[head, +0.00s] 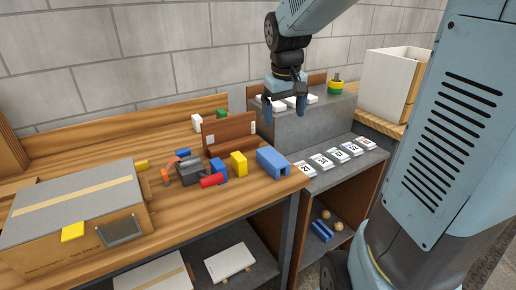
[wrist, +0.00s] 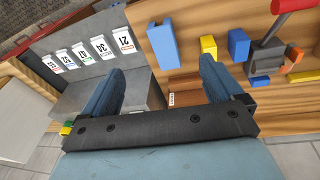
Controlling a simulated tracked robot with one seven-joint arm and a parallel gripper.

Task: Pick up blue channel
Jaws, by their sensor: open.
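The blue channel (head: 272,161) lies on the wooden table near its right front corner, beside a yellow block (head: 239,164). In the wrist view, the blue channel (wrist: 162,45) lies beyond the space between the fingertips. My gripper (head: 284,112) is open and empty, held in the air above and behind the channel, near the grey raised ledge. Its two blue fingers (wrist: 163,68) are spread wide in the wrist view and do not touch the channel.
A dark grey vise-like tool (head: 190,171), a red cylinder (head: 211,180) and a small blue block (head: 218,168) lie left of the channel. An upright brown board (head: 229,132) stands behind. Numbered cards (head: 322,161) lie on the grey shelf at right. A cardboard box (head: 80,220) sits at left.

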